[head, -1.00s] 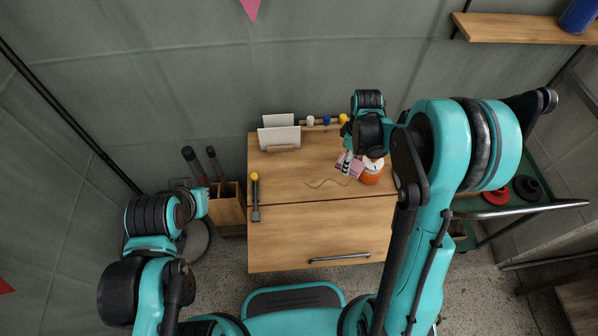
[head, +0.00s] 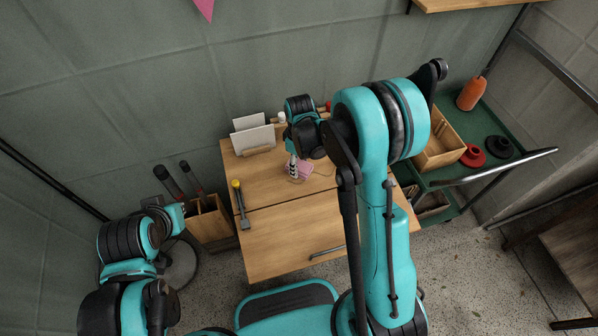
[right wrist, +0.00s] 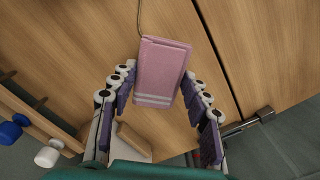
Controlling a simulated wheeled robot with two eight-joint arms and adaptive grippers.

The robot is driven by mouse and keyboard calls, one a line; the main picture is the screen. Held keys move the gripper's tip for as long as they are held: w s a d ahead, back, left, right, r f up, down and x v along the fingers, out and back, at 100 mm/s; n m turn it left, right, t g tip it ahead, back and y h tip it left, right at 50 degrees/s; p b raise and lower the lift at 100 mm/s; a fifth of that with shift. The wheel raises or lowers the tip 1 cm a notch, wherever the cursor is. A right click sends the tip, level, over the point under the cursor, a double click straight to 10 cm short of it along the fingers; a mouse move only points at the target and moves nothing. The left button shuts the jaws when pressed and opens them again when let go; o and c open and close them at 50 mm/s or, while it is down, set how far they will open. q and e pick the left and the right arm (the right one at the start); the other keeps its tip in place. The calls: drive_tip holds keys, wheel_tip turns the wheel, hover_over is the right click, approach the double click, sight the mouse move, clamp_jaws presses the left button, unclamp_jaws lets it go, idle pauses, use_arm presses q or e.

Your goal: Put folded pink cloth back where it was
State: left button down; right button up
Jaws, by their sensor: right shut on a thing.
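The folded pink cloth (right wrist: 164,66) has pale stripes near one end and shows between the finger rows of my right gripper (right wrist: 158,92) in the right wrist view. In the head view, the cloth (head: 303,171) is just under my right gripper (head: 294,170), over the wooden desk (head: 270,195). My right gripper is shut on the cloth. I cannot tell whether the cloth touches the desktop. My left arm is at the lower left of the head view; its fingers do not show.
A card holder with white cards (head: 254,141) stands at the back of the desk. A yellow-ended tool (head: 240,205) lies at its left. A wooden bin (head: 210,226) stands beside the desk. A green cart (head: 515,140) at right carries a wooden box (head: 440,150) and an orange bottle (head: 471,93).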

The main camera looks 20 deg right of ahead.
sight(299, 165)
wheel_tip(299, 165, down, 4)
drive_tip(key=shift+f+b, duration=0.1)
drive_tip(key=shift+b, duration=0.8)
drive_tip(key=o, duration=1.1)
